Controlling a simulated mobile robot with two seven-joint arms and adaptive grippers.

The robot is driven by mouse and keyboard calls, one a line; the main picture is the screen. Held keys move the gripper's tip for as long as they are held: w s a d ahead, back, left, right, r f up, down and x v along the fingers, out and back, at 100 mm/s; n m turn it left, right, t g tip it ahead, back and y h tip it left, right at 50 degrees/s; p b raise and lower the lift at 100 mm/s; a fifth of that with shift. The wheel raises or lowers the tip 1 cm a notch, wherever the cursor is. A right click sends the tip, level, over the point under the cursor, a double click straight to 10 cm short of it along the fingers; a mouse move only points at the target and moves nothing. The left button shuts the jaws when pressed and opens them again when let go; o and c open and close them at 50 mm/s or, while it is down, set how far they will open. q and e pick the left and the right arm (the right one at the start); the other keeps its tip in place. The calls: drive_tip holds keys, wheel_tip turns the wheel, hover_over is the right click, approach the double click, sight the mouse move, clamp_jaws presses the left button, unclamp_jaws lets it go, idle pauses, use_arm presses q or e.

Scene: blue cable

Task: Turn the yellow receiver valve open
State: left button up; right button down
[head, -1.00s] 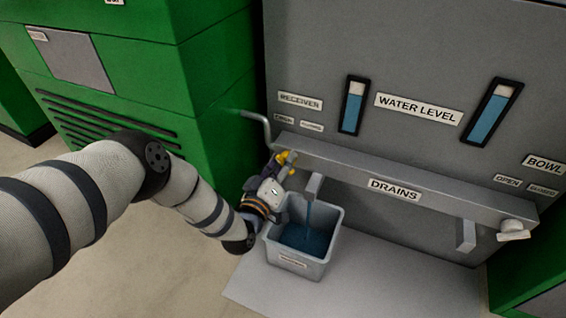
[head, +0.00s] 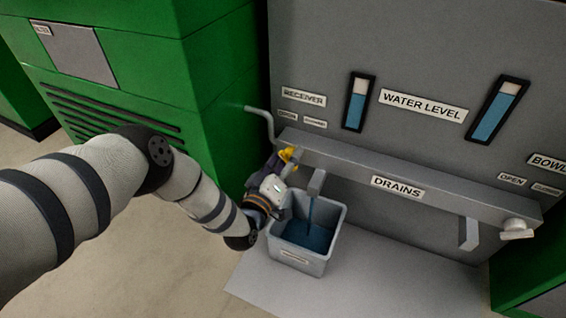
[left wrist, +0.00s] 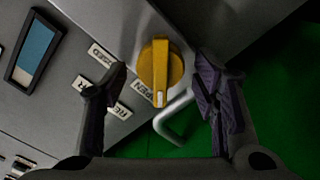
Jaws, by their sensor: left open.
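The yellow receiver valve (head: 288,156) is at the left end of the grey drain ledge, partly hidden by my gripper. In the left wrist view the valve knob (left wrist: 161,72) sits between my open fingers, with its white mark at the lower end. My left gripper (head: 280,165) is at the valve, and in the left wrist view (left wrist: 160,95) its two dark fingers stand apart on either side of the knob. I cannot tell whether they touch it. Dark water runs from the left drain spout (head: 316,182) into a grey bucket (head: 297,264). My right gripper is not in view.
A bent grey pipe (head: 266,122) stands just left of the valve. The receiver gauge (head: 357,102) and bowl gauge (head: 498,110) both show blue. A green cabinet (head: 205,90) stands close on the left.

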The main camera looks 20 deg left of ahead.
use_arm(q)
drive_tip(key=s, duration=1.1)
drive_tip(key=shift+s+a, duration=0.25)
drive_tip(key=shift+s, duration=0.15)
